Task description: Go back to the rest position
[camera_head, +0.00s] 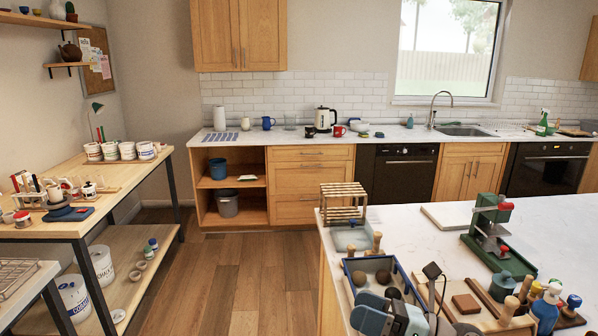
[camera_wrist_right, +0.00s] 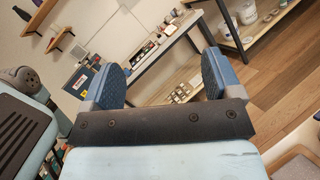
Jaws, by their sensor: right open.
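My right gripper (camera_head: 385,312) shows at the bottom of the head view, over the near left end of the white-topped island. In the right wrist view its two blue-padded fingers (camera_wrist_right: 150,78) stand wide apart with nothing between them. My left gripper is not in view in either frame. The task names no object.
The white island (camera_head: 390,222) carries a blue tray (camera_head: 352,282) with dark balls, a wooden slatted rack (camera_head: 343,203), a green press (camera_head: 490,235) and several bottles. A wooden workbench (camera_head: 100,185) with pots stands at left. Wooden floor (camera_head: 240,262) lies clear between them.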

